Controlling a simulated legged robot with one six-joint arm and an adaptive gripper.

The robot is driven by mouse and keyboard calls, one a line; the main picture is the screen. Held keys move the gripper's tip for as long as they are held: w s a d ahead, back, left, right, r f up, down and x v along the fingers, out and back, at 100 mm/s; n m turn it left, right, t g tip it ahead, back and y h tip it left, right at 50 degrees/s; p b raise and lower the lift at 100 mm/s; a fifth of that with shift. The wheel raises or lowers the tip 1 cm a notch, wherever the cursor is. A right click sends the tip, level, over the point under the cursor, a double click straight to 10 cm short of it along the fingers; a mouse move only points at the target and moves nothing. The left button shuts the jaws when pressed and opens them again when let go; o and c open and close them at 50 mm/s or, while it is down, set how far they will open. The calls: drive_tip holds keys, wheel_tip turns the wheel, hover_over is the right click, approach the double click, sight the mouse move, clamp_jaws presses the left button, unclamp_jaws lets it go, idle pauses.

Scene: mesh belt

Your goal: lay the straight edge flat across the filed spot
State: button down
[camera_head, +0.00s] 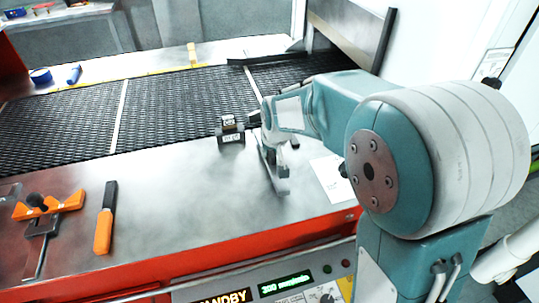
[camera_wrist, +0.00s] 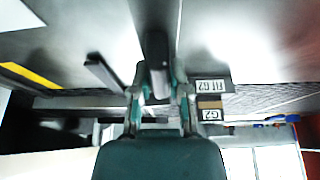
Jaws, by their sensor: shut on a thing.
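A straight grey bar, which looks like the straight edge (camera_head: 272,172), hangs from my gripper (camera_head: 268,138) above the steel table near its right end. In the wrist view my gripper (camera_wrist: 160,92) is shut on this dark bar (camera_wrist: 157,50), which points away from the camera between the fingers. The bar looks tilted in the head view; I cannot tell whether its lower end touches the table. I cannot make out the filed spot in either view.
A small dark labelled block (camera_head: 230,130) stands just left of my gripper; it also shows in the wrist view (camera_wrist: 209,87). Behind lies the black mesh belt (camera_head: 60,128). An orange-handled tool (camera_head: 105,220), an orange clamp-like tool (camera_head: 45,208) and a white card (camera_head: 331,178) lie on the table.

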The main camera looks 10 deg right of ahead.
drive_tip(key=shift+d+f, duration=0.45)
drive_tip(key=shift+f, duration=0.25)
drive_tip(key=shift+d+f, duration=0.1)
drive_tip(key=shift+d, duration=0.45)
drive_tip(key=shift+a+f, duration=0.1)
drive_tip(key=shift+a, duration=0.05)
drive_tip(key=c, duration=0.8)
unclamp_jaws()
drive_tip(key=shift+a+f, duration=0.1)
drive_tip(key=shift+a, duration=0.15)
drive_tip(key=shift+o, duration=1)
drive_tip(key=shift+a, duration=0.35)
drive_tip(key=shift+d, duration=0.45)
drive_tip(key=shift+s+d+r, duration=0.1)
drive_tip(key=shift+r, duration=0.35)
drive_tip(key=a+v, duration=0.1)
drive_tip(key=v, duration=0.9)
drive_tip(key=s+d+r, duration=0.1)
drive_tip(key=s+d, duration=0.2)
drive_tip(key=s, duration=0.4)
drive_tip(key=s+d+r+m, duration=0.1)
drive_tip(key=s+d, duration=0.2)
drive_tip(key=s, duration=0.4)
drive_tip(key=s+d+r+m+t, duration=0.1)
drive_tip(key=s+d, duration=0.3)
drive_tip(key=s, duration=0.4)
drive_tip(key=shift+h, duration=0.4)
